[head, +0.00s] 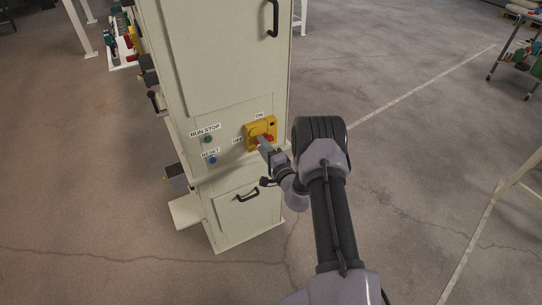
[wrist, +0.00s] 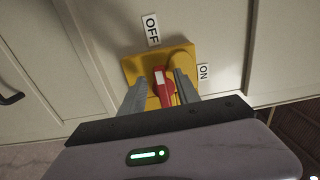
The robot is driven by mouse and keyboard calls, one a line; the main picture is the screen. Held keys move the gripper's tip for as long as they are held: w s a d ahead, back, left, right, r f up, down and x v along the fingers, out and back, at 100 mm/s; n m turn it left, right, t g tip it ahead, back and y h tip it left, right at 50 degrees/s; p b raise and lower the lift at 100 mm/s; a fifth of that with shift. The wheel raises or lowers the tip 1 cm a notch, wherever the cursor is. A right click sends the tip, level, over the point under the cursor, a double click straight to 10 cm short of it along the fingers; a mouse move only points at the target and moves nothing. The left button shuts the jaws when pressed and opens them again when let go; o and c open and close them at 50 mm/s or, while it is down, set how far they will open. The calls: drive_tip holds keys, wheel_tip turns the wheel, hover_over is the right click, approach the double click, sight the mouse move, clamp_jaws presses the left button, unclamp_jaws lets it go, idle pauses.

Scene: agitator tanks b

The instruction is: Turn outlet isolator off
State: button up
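The outlet isolator is a yellow plate (head: 250,126) with a red rotary handle (head: 268,137) on the front of a cream cabinet (head: 230,80). In the head view ON is marked above it and OFF to its left. In the wrist view the red handle (wrist: 163,87) stands between the two grey fingers of my gripper (wrist: 160,93), with its white-marked end near OFF. The fingers are apart on either side of the handle. I cannot tell whether they touch it. In the head view my gripper (head: 265,143) is at the plate and partly hides the handle.
A green button (head: 208,139) labelled RUN STOP and a blue RESET button (head: 213,160) sit left of the isolator. Black door handles (head: 272,18) stick out above and below. A trolley (head: 525,58) stands far right. The floor right of the cabinet is clear.

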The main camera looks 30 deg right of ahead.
drive_tip(key=s+p, duration=0.4)
drive_tip(key=s, duration=1.2)
drive_tip(key=shift+s+d, duration=0.3)
drive_tip(key=shift+s, duration=0.05)
